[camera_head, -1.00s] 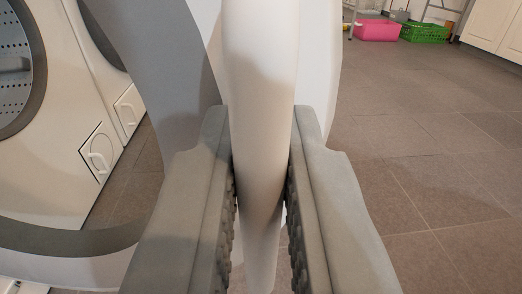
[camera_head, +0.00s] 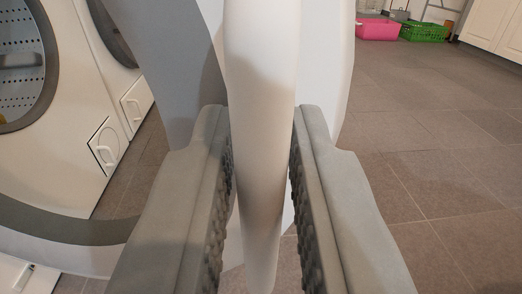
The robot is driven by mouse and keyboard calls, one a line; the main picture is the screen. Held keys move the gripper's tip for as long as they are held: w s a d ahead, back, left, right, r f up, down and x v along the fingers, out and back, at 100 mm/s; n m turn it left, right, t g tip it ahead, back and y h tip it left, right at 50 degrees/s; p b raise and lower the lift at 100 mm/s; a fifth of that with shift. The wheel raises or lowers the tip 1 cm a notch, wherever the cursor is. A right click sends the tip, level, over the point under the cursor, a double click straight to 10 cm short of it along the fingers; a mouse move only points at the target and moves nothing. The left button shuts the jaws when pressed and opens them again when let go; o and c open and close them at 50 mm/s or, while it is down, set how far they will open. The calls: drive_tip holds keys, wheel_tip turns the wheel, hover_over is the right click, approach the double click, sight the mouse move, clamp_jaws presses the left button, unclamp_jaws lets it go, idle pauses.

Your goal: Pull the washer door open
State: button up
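The washer door (camera_head: 178,70) stands swung out from the machines, its grey and white round rim seen nearly edge-on and curving down to the lower left. A smooth white upright piece of it, seemingly its handle (camera_head: 262,110), runs between the fingers of my gripper (camera_head: 262,150). The fingers are on either side of this piece, with narrow gaps beside its lower part. My gripper looks slightly open around it. A white washer front (camera_head: 75,150) with an uncovered round drum opening (camera_head: 20,65) is at the left.
A second white machine (camera_head: 120,75) stands beside the first. Small flap covers (camera_head: 103,147) sit low on the fronts. A pink tub (camera_head: 377,29) and a green basket (camera_head: 424,32) lie far back near white cabinets (camera_head: 495,30). The tiled floor (camera_head: 430,150) at the right is clear.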

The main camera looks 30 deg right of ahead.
drive_tip(key=v, duration=1.7)
drive_tip(key=shift+a, duration=0.15)
drive_tip(key=shift+s+f, duration=0.15)
drive_tip(key=shift+s, duration=0.05)
